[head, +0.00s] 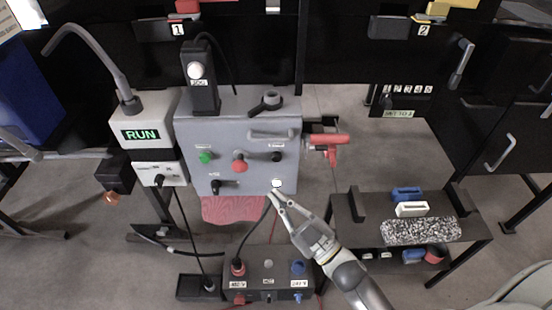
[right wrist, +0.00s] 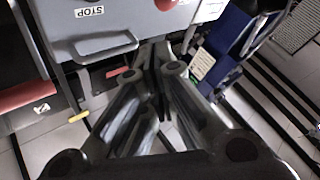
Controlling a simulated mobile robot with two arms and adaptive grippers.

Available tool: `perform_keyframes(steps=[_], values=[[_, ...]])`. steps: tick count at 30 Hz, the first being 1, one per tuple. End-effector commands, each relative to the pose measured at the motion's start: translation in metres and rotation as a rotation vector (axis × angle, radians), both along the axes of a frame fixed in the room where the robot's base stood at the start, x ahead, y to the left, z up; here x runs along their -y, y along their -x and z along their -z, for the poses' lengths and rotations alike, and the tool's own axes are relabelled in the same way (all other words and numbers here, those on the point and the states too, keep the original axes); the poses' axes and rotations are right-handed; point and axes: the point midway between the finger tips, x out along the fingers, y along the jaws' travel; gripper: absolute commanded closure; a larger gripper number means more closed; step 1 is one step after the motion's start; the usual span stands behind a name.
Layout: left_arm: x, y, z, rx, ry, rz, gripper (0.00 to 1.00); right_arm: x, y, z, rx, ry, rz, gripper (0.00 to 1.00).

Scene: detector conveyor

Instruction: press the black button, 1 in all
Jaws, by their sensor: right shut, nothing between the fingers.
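The black button (head: 277,157) is on the right of the front face of the grey control panel (head: 252,178). A green button (head: 205,157) and a red button (head: 239,165) are to its left. A white round knob (head: 277,183) is below it. My right gripper (head: 272,193) is shut and empty, its tips just below the white knob, lower than the black button. I cannot tell whether the tips touch the panel. In the right wrist view my gripper (right wrist: 158,62) points at the panel (right wrist: 85,20); the black button is not clearly seen there. My left gripper is not in view.
A grey handle (head: 272,134) juts out above the black button. A dark socket box (head: 268,270) stands below. A black bench (head: 470,228) with several parts is at right. A RUN display (head: 141,135) is at left.

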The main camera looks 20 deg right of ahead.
Motion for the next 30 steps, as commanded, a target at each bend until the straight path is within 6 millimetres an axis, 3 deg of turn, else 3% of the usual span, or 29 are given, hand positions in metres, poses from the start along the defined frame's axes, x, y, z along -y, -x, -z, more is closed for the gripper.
perform_keyframes(steps=[8,21,30], values=[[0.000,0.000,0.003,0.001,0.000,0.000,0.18,0.003,-0.009,0.001,-0.001,0.000,0.000,1.00],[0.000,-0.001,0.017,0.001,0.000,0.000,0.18,0.019,-0.066,0.001,0.000,0.000,0.000,1.00],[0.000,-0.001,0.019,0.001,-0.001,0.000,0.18,0.024,-0.084,0.001,-0.002,0.001,0.001,1.00]])
